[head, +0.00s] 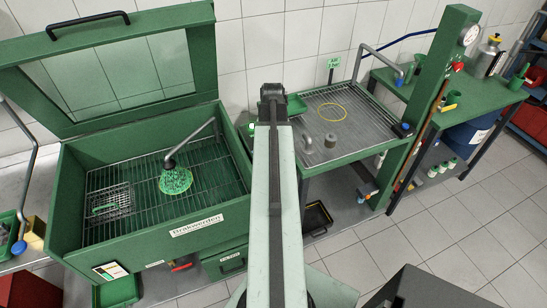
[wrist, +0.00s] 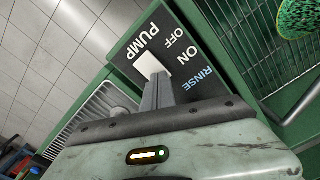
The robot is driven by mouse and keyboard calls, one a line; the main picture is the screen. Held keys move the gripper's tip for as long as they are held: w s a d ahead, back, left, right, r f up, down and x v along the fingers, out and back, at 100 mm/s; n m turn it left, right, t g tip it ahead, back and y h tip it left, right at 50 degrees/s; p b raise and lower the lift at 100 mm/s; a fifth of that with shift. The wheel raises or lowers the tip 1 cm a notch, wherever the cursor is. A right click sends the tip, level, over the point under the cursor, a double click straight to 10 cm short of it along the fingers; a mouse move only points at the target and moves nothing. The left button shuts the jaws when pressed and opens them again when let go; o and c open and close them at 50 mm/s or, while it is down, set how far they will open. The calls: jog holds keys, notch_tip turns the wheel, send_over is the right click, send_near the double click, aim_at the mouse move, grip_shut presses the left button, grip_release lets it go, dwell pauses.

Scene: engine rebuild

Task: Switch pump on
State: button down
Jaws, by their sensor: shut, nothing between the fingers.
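In the wrist view, a dark panel (wrist: 128,66) on the green washer carries the words PUMP, OFF, ON and RINSE. A white switch (wrist: 148,64) sits on it beside these words. My gripper (wrist: 159,78) is shut and empty, with its fingertips right at the lower edge of the switch. The fingers cover part of the panel, and I cannot tell whether they touch the switch or which way it is set. In the head view my own arm runs up the middle, and I cannot make out the gripper there.
The green parts washer (head: 70,205) stands at the left with its lid (head: 120,70) raised. A green sprayed part (head: 176,181) lies on its grate. A drain table (head: 375,112) with a yellow ring (head: 332,112) and a grey cylinder (head: 330,140) stands right of my arm. Tiled floor is free at the right.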

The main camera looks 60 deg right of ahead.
notch_tip(320, 180, up, 7)
jog(key=p, duration=0.7)
dwell(0.3)
jog(key=w+a+f+n+b, duration=0.3)
jog(key=w+a+n, duration=0.2)
jog(key=w+a, duration=1.4)
jog(key=w+a+f+n+b, duration=0.1)
jog(key=a+n, duration=0.3)
jog(key=a, duration=1.1)
jog(key=w+a+f+n+b, duration=0.1)
jog(key=a+n, duration=0.3)
jog(key=a, duration=1.2)
jog(key=shift+w+a+f+b, duration=0.15)
jog(key=shift+w+f+b, duration=0.2)
jog(key=shift+f+b, duration=0.1)
